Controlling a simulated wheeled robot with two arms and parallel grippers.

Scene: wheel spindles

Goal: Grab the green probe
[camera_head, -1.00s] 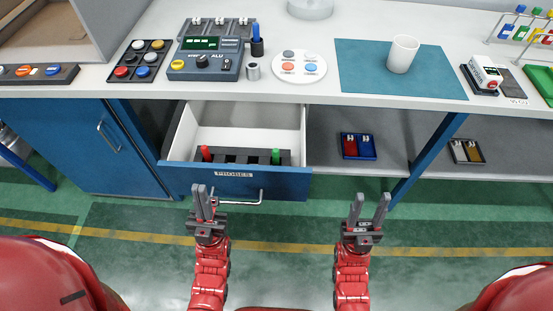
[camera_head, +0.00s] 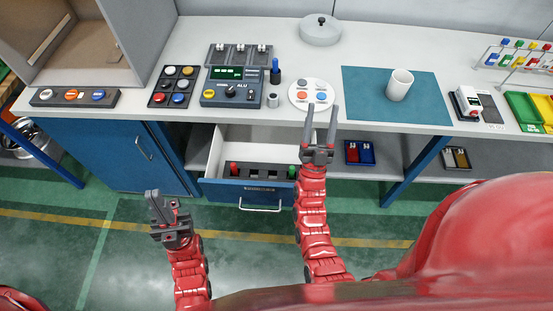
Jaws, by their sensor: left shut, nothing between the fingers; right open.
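The green probe (camera_head: 293,172) stands at the right end of a dark rack (camera_head: 262,173) in the open drawer labelled PROBES (camera_head: 222,194). A red probe (camera_head: 234,168) stands at the rack's left end. My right gripper (camera_head: 321,122) is open and empty, with its fingers pointing up in the picture, just right of the green probe and in front of the counter edge. My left gripper (camera_head: 154,203) is shut and empty, low on the left in front of the blue cabinet. Neither gripper touches a probe.
The counter (camera_head: 200,40) holds an ALU device (camera_head: 233,90), button panels, a white disc with buttons (camera_head: 311,93), a blue mat (camera_head: 365,95) with a white cup (camera_head: 399,84), and a tube rack at right. A shelf under it holds small blue (camera_head: 360,153) and grey trays.

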